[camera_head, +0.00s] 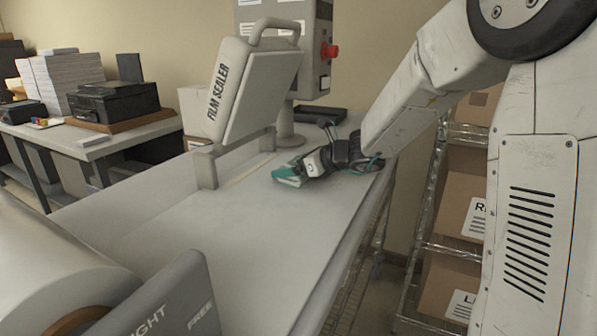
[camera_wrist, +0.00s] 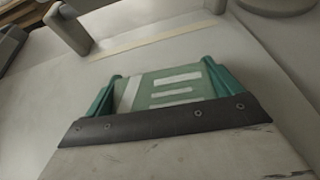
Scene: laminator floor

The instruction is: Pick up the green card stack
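The green card stack (camera_wrist: 172,86), with white bars on its top, lies between my gripper's two teal fingers in the wrist view. My gripper (camera_wrist: 161,72) has its fingers wide apart, one along each side of the stack. I see no clear gap on either side, but whether they press on it is unclear. The stack's near end is hidden by the dark gripper edge. In the head view my gripper (camera_head: 287,178) is low at the white table (camera_head: 225,240). There the stack cannot be told apart from the teal fingers.
The film sealer (camera_head: 245,95) stands behind and left of my gripper, with its lid raised. A dark flat tray (camera_head: 318,115) lies at the table's back. A large roll (camera_head: 45,260) is at the front left. The table's middle is clear; a wire rack with boxes (camera_head: 455,225) stands right.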

